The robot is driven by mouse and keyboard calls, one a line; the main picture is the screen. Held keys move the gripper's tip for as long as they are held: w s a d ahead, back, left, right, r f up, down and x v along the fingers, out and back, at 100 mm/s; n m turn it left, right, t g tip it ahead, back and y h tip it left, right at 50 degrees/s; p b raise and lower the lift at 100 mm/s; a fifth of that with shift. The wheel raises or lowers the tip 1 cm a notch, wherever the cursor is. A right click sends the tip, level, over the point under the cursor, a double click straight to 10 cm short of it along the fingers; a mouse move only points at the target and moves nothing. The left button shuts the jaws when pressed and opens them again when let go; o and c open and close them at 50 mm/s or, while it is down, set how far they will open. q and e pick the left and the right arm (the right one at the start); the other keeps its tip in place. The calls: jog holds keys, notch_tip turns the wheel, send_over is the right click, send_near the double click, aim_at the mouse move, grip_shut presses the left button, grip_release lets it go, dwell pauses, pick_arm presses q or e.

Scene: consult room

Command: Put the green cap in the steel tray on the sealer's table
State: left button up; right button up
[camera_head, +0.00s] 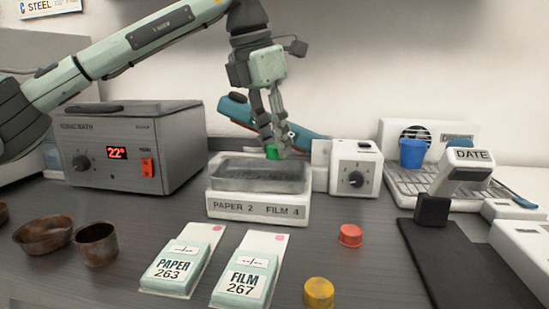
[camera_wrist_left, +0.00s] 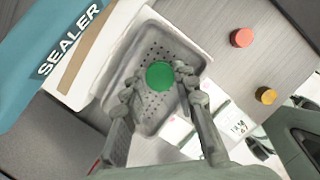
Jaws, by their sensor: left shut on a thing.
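The green cap (camera_head: 272,152) is held between the fingertips of my left gripper (camera_head: 273,148), above the steel tray (camera_head: 240,172). In the left wrist view, the cap (camera_wrist_left: 160,75) shows between the fingers (camera_wrist_left: 156,84) of my left gripper, over the perforated floor of the tray (camera_wrist_left: 150,47). A gap shows between cap and tray in the head view. The tray sits on a white stand labelled PAPER 2 FILM 4 (camera_head: 257,208). The blue sealer (camera_head: 236,108) is behind the tray; it also shows in the left wrist view (camera_wrist_left: 50,60). My right gripper is not in view.
A sonic bath (camera_head: 130,150) stands left of the tray, a white dial box (camera_head: 355,167) right. A red cap (camera_head: 350,235) and a yellow cap (camera_head: 318,292) lie in front. Two labelled pouches (camera_head: 180,270) (camera_head: 246,278) and brown bowls (camera_head: 45,234) occupy the front left.

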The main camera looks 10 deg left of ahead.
aim_at(274, 158)
pick_arm(q)
jog(key=shift+w+f, duration=0.1)
jog(key=shift+f, duration=0.1)
notch_tip(274, 158, down, 3)
jog(key=shift+f, duration=0.35)
jog(key=shift+f, duration=0.15)
